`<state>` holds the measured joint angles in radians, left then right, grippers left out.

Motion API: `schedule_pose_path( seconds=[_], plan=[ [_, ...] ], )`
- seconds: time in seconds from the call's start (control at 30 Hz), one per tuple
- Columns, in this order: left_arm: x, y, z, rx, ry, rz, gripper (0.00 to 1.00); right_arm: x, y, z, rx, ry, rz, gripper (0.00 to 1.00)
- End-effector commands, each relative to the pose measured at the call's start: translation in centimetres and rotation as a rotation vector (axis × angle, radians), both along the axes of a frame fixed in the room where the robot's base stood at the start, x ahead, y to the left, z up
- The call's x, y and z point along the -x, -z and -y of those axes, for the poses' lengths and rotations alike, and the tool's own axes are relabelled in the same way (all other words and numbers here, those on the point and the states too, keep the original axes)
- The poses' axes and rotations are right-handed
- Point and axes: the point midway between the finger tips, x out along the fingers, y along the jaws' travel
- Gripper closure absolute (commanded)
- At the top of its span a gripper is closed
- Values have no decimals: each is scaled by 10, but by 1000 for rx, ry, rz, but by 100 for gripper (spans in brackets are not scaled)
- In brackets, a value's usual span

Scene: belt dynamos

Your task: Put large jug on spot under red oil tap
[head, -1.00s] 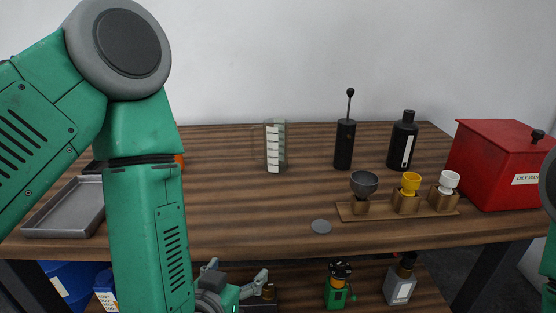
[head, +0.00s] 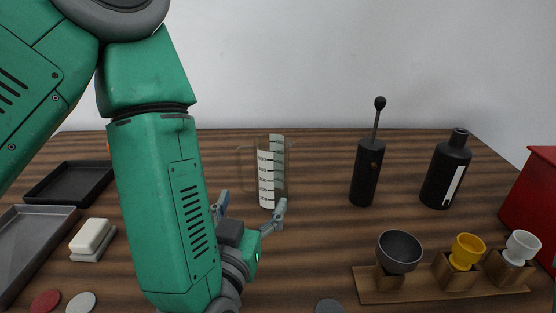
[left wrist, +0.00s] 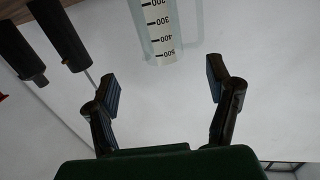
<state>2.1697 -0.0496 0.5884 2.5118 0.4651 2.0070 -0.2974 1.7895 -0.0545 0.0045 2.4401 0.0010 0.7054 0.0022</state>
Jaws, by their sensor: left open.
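The large jug (head: 270,170) is a clear jug with a white graduated scale, standing upright on the wooden bench. My left gripper (head: 250,206) is open and empty, in front of the jug's lower part in the head view. In the left wrist view the jug (left wrist: 165,35) appears upside down, beyond the open fingers (left wrist: 163,78) and between their lines, apart from them. A red disc (head: 45,301) lies at the bench's front left. I see no red oil tap. My right gripper is out of view.
A black pump bottle (head: 366,172) and a black bottle (head: 446,172) stand right of the jug. A wooden rack with cups (head: 380,297), a grey disc (head: 329,306) and a red box (head: 535,210) are right. Trays (head: 70,183) and a white block (head: 92,238) are left.

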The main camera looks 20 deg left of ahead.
Motion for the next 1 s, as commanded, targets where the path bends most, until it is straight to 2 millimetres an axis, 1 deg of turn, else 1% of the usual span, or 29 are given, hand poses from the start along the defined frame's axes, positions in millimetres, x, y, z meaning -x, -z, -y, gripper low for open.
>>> schedule_pose_path(
  seconds=[0.07, 0.17, 0.33, 0.57, 0.7, 0.8, 1.0],
  plan=[
    [0, -1, 1, 0, -1, 4, 27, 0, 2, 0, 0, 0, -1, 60],
    [-4, 1, 1, 1, -6, 5, 27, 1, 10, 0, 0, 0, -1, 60],
    [-16, 7, 1, 3, -11, 0, 27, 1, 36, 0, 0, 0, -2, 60],
    [-31, 4, -2, 4, -5, 8, 27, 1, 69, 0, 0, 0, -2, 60],
    [-60, -1, -4, 1, -6, 6, 27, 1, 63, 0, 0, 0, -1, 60],
    [-76, -1, -5, 1, -4, 6, 27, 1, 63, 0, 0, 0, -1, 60],
    [-89, -1, -5, -1, -1, 4, 27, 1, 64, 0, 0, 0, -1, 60]
  ],
)
